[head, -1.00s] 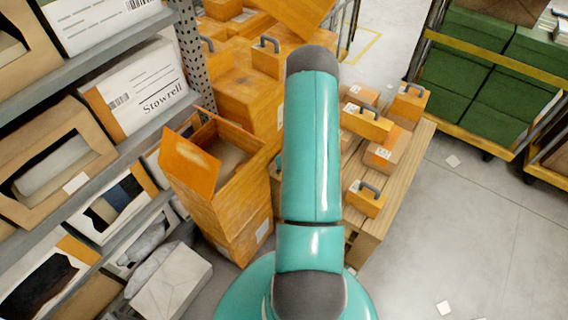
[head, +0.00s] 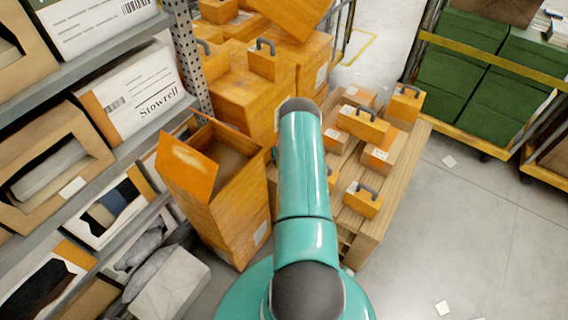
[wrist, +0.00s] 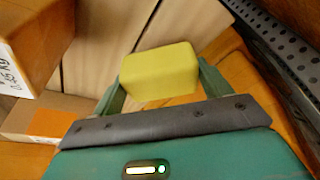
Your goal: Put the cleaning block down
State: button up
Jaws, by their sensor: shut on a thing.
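The cleaning block is a yellow block (wrist: 160,73) with rounded edges, seen in the wrist view. My gripper (wrist: 158,85) is shut on it, with one green finger at each side. Behind the block lie wooden slats (wrist: 95,50), which look like the top of the wooden pallet table (head: 385,205). I cannot tell whether the block touches them. In the head view my arm hides the gripper and the block.
Orange boxes with handles stand on the pallet table, such as one at its front (head: 362,200). An open orange carton (head: 225,195) stands to the left, beside a grey shelf rack (head: 120,150). A cart with green boxes (head: 465,75) is at the back right. Floor at right is mostly clear.

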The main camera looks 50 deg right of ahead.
jog(key=shift+s+a+x, duration=0.1)
jog(key=shift+s+x, duration=0.05)
jog(key=shift+x, duration=0.65)
jog(key=shift+s+a+x, duration=0.1)
jog(key=shift+x, duration=0.7)
jog(key=shift+f, duration=0.2)
jog(key=o, duration=0.9)
jog(key=v, duration=1.2)
jog(key=shift+r, duration=0.1)
